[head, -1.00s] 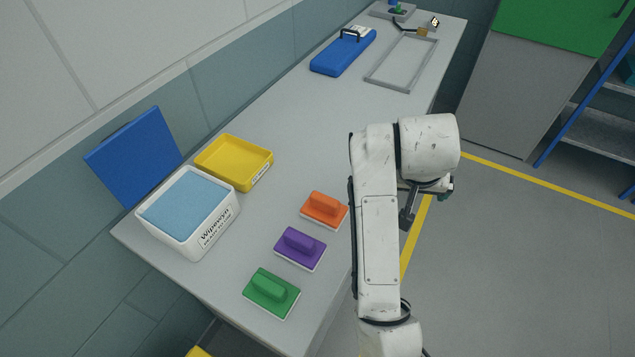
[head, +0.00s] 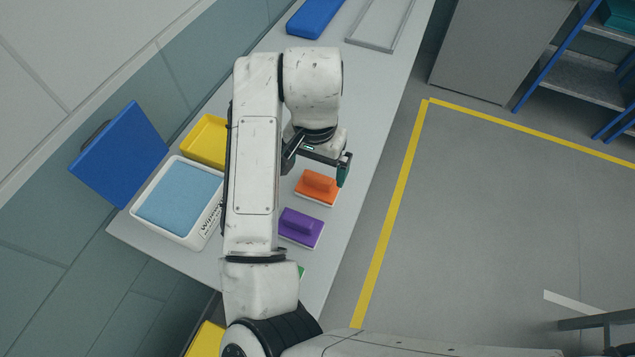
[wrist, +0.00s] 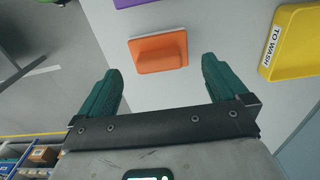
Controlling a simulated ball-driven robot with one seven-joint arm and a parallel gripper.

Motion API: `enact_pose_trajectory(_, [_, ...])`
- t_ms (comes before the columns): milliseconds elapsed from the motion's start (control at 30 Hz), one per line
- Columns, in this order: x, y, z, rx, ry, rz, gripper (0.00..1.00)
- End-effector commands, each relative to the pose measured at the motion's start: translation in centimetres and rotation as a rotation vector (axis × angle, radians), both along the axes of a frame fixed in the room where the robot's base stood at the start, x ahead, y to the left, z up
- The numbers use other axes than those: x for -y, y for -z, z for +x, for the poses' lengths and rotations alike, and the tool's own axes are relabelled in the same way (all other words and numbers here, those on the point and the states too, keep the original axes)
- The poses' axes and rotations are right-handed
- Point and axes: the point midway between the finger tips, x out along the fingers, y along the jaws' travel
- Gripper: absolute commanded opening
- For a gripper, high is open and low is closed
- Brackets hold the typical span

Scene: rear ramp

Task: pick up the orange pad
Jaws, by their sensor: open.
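The orange pad (head: 318,187) has a raised handle and a pale base, and lies flat on the grey worktop near its right edge. In the wrist view the orange pad (wrist: 158,52) lies ahead of the fingertips, between their lines and apart from them. My gripper (wrist: 162,80) is open and empty, with two green fingers. In the head view my gripper (head: 318,165) is just beyond the orange pad and above the worktop, partly hidden by my wrist.
A purple pad (head: 301,228) lies beside the orange one; a green pad (head: 301,271) is mostly hidden by my arm. A white tub (head: 178,207) with a blue top and a yellow "TO WASH" tray (wrist: 297,42) stand toward the wall. Open floor lies right of the worktop (head: 366,140).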

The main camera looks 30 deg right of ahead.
Motion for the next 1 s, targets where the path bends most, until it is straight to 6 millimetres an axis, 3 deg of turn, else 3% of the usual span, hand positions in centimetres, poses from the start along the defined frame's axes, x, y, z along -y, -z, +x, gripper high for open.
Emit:
enact_pose_trajectory(167, [0.2,0.9,0.0,-0.001,0.000,-0.001,1.00])
enact_pose_trajectory(500, [0.8,5.3,0.3,0.000,-0.001,0.000,1.00])
enact_pose_trajectory(767, [0.8,5.7,0.4,0.002,0.000,-0.001,1.00])
enact_pose_trajectory(1000, [0.8,5.6,0.4,0.001,0.000,0.000,0.80])
